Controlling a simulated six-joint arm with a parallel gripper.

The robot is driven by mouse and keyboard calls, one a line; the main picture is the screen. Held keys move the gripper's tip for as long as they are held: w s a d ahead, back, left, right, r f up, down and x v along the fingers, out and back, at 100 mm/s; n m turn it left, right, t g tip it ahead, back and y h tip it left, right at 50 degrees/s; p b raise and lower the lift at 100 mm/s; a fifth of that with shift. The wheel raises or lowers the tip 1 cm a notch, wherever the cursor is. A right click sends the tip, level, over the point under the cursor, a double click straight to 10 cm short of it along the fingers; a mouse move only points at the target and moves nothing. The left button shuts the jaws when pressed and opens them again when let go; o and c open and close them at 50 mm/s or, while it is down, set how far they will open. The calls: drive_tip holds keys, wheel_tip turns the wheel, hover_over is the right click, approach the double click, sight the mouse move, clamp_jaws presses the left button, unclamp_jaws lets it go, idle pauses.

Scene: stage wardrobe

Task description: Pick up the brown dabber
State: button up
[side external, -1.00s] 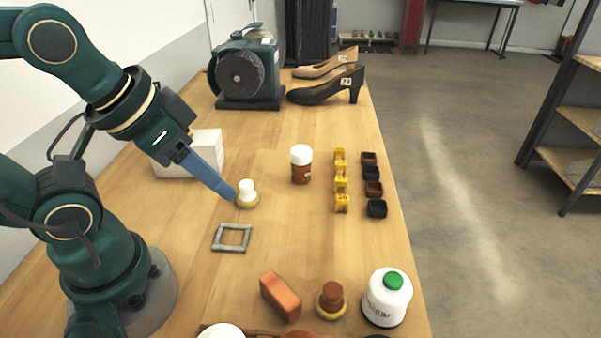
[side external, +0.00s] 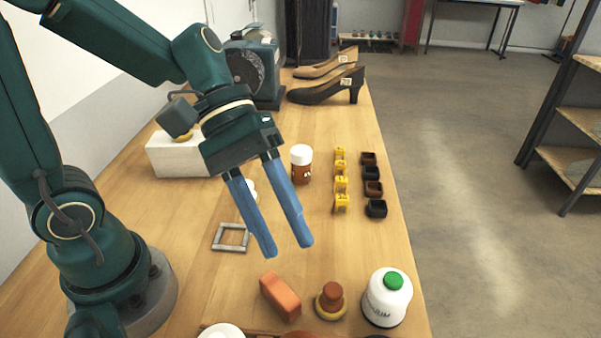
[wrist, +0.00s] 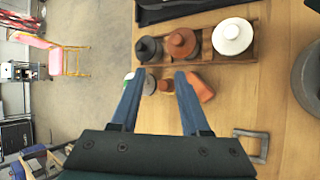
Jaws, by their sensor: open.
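The brown dabber (side external: 331,301), a brown knob on a yellow round base, stands upright on the bench near the front in the side view. My gripper (side external: 287,247) has two blue fingers, spread apart and empty, pointing down above the bench. It is behind and left of the dabber in the side view, higher up and not touching it. My gripper also shows in the wrist view (wrist: 159,75).
An orange-brown block (side external: 281,296) lies just left of the dabber. A white bottle with green cap (side external: 387,298) stands just right. A wooden tray (wrist: 254,45) holds black, brown and white tins. A grey square frame (side external: 217,238) lies left; a white-capped brown jar (side external: 301,166) stands behind.

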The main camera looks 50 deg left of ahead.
sight(326, 285)
drive_tip(key=w+f+n+h, duration=0.1)
drive_tip(key=f+n, duration=0.2)
drive_tip(key=w+f+n+h, duration=0.2)
drive_tip(key=f+n, duration=0.2)
drive_tip(key=w+f+n+h, duration=0.2)
drive_tip(key=f+n, duration=0.1)
drive_tip(key=n, duration=0.1)
drive_tip(key=shift+w+f+t, duration=0.25)
drive_tip(key=shift+f+t, duration=0.05)
drive_tip(key=shift+f, duration=0.05)
drive_tip(key=shift+s+f, duration=0.15)
drive_tip(key=shift+f, duration=0.15)
drive_tip(key=shift+s+d+f+n, duration=0.15)
drive_tip(key=shift+f+n, duration=0.1)
drive_tip(key=shift+n, duration=0.05)
drive_tip(key=shift+x, duration=2.4)
drive_tip(key=shift+r, duration=0.1)
clamp_jaws()
